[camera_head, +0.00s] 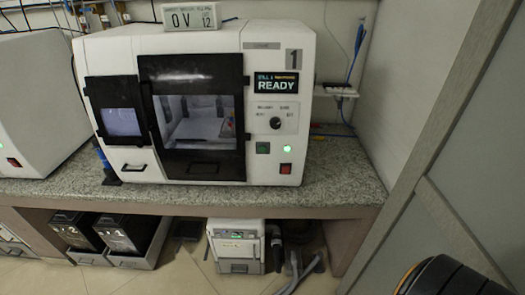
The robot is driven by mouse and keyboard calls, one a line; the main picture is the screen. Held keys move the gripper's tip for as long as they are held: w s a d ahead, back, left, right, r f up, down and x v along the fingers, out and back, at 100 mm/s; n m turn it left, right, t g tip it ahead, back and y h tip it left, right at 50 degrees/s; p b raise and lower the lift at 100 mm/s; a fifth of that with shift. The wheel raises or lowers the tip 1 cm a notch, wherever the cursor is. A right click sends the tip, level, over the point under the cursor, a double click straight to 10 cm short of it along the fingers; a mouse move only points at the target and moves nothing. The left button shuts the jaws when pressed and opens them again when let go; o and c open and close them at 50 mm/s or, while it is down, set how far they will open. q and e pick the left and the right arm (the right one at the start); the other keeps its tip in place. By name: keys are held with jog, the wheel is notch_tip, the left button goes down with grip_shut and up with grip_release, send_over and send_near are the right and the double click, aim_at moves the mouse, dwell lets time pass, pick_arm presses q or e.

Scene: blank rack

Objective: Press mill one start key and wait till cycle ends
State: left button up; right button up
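Mill one (200,100), a white box-shaped machine marked "1", stands on the speckled counter. Its dark-framed front door (195,118) looks shut, with a window onto a lit chamber. The display (276,83) at the upper right of its front reads READY. Below it is a labelled panel with a dark round knob (275,123). I cannot tell for certain which is the start key. Neither of my grippers is in view.
The counter (335,180) is clear right of the mill. Another white machine (35,110) stands at left. A sign box sits on the mill. Black bins (125,235) and a white unit (236,245) stand below. A grey cabinet or door frame (440,160) closes the right side.

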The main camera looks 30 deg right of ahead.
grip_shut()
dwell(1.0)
